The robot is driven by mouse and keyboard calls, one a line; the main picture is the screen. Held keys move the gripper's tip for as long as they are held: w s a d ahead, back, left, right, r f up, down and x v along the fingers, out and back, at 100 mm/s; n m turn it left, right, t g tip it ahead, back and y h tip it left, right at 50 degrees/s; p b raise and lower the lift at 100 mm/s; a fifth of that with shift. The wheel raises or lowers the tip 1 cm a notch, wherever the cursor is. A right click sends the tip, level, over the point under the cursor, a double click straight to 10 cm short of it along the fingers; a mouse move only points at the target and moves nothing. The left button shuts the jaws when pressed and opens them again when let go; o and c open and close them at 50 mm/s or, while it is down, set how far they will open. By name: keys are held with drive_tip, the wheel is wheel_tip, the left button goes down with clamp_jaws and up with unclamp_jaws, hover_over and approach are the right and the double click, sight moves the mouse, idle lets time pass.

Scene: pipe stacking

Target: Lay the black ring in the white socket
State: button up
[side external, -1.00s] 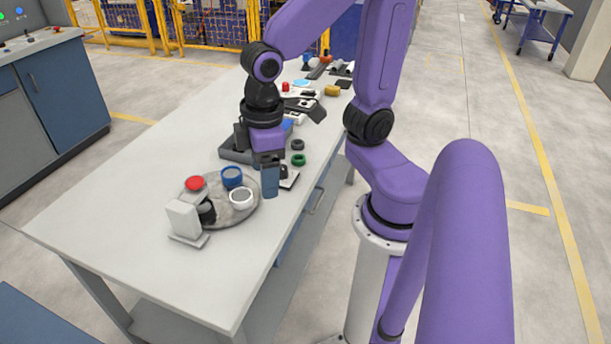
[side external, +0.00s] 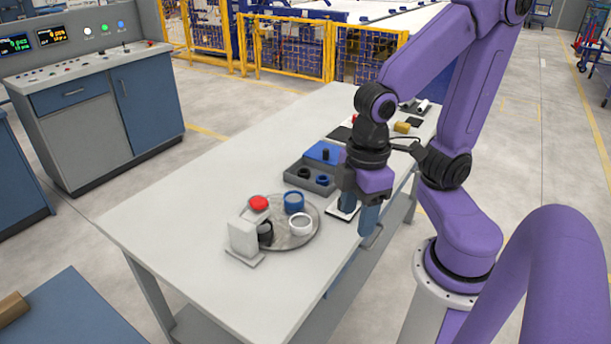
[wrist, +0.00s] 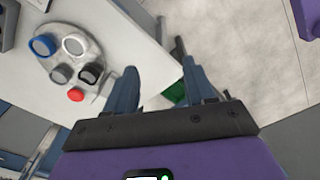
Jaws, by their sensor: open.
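The white socket (side external: 300,224) is a short white cup on a round grey plate (side external: 310,239). It also shows in the wrist view (wrist: 75,44). A black ring-like piece (side external: 303,173) lies in the dark grey tray; I cannot tell whether it is the task's black ring. The loose black ring on the table in the earlier side view is not visible now, perhaps behind my gripper. My gripper (side external: 357,216) is open and points down near the table's right edge, right of the plate. In the wrist view its fingers (wrist: 160,78) are apart with no held object visible.
A red cup (side external: 258,203), a blue cup (side external: 293,203), a black cup (side external: 265,233) and a white block (side external: 243,238) stand at the plate. The grey tray (side external: 292,182) holds a blue ring (side external: 322,180). Something green (wrist: 178,93) shows between my fingers. The table's left part is clear.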

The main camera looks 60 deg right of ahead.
drive_tip(key=w+m, duration=0.8)
drive_tip(key=w, duration=0.5)
drive_tip(key=w+d+f+m+h, duration=0.3)
drive_tip(key=w+d+m, duration=0.9)
drive_tip(key=w+d, duration=0.45)
drive_tip(key=w+d+f+m, duration=0.2)
drive_tip(key=d+m, duration=0.2)
drive_tip(key=d, duration=0.3)
drive_tip(key=w+d+f+m, duration=0.2)
drive_tip(key=w+d+m, duration=0.15)
drive_tip(key=d, duration=0.25)
drive_tip(key=shift+h, duration=0.3)
drive_tip(key=x, duration=1.7)
drive_tip(key=shift+s+d+f, duration=0.1)
drive_tip(key=shift+s+d, duration=0.2)
drive_tip(key=shift+s, duration=0.1)
drive_tip(key=c, duration=0.7)
